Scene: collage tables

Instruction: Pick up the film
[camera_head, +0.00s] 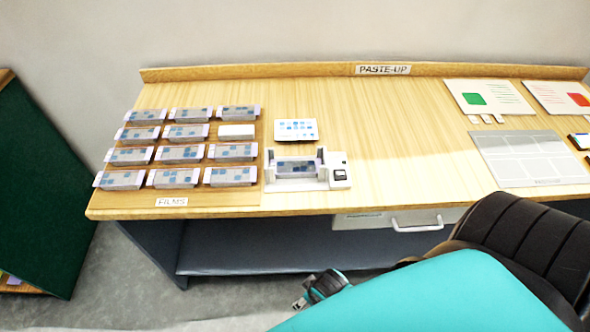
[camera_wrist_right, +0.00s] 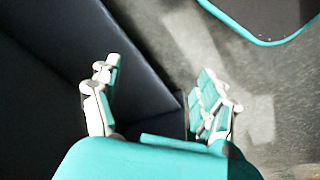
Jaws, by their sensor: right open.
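Several films, grey-lilac blocks with blue patches, lie in rows on the board marked FILMS (camera_head: 215,198) at the table's left; one is the front right film (camera_head: 230,176). Another similar film (camera_head: 296,166) sits in a white device (camera_head: 339,176) beside the board. I cannot tell which one the task means. My right gripper (camera_head: 303,297) is low in front of the table, below its top and far from the films. In the right wrist view its fingers (camera_wrist_right: 160,95) are spread apart with nothing between them. My left gripper is not in view.
A white block (camera_head: 236,131) lies among the films, and a card with blue marks (camera_head: 296,131) lies behind the device. A grey panel (camera_head: 528,158) and picture cards (camera_head: 489,98) are at the right. The middle of the wooden tabletop (camera_head: 410,130) is clear. A drawer handle (camera_head: 417,225) juts out below.

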